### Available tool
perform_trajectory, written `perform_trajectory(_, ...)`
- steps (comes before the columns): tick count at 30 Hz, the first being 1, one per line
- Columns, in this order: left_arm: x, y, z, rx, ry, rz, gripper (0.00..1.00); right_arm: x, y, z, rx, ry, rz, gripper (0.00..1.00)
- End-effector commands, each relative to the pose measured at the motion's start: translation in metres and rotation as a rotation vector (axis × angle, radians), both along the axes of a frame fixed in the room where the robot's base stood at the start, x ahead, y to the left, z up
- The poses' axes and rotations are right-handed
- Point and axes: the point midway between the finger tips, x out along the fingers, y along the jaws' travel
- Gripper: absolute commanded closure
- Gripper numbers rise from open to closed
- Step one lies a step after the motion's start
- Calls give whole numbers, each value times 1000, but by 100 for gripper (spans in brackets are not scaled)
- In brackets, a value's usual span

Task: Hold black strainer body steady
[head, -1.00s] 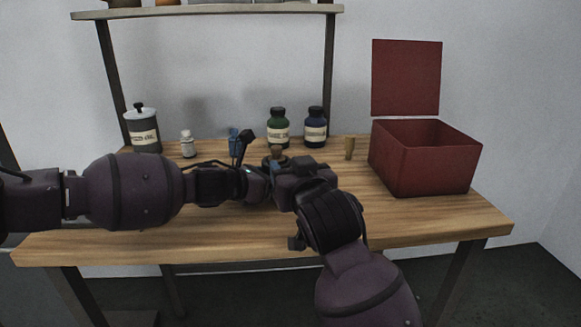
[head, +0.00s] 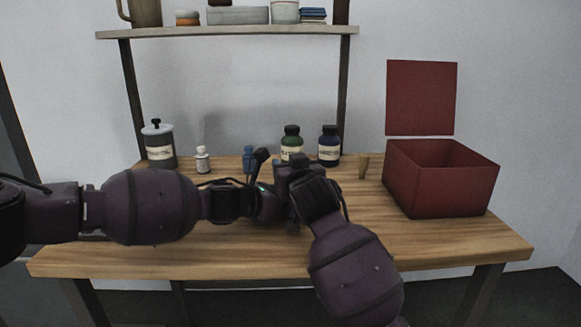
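I cannot make out a black strainer body for certain; the spot where my two grippers meet is mostly covered by my own arms. My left gripper (head: 272,200) reaches in from the left, low over the middle of the table. My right gripper (head: 290,182) comes from the front right and meets it there, close beside or touching it. Their fingertips are hidden or too dark to tell apart, so I cannot see whether either is shut on something. A dark canister (head: 161,150) with a pale lid, black knob and label stands at the back left, apart from both grippers.
On the wooden table (head: 420,245), a small white bottle (head: 203,160), a blue item (head: 249,156), a green bottle (head: 291,143), a dark blue bottle (head: 329,146) and a tan peg (head: 363,166) stand behind my grippers. An open red box (head: 440,182) stands right. A shelf (head: 230,31) holds crockery.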

Motion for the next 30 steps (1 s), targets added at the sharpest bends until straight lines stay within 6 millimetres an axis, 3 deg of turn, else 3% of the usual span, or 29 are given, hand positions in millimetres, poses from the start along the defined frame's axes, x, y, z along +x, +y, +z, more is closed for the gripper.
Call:
perform_trajectory(11, 0, 0, 0, 0, 0, 0, 39, 5, 1, 0, 0, 0, 0, 44)
perform_trajectory(22, 0, 0, 0, 0, 0, 0, 39, 4, 1, 0, 0, 0, 0, 97)
perform_trajectory(24, 0, 0, 0, 0, 0, 0, 39, 4, 1, 0, 0, 0, 0, 97)
perform_trajectory(25, 0, 0, 0, 0, 0, 0, 39, 4, 1, 0, 0, 0, 0, 77)
perform_trajectory(30, 0, 0, 0, 0, 0, 0, 39, 4, 1, -1, 0, 0, 0, 100)
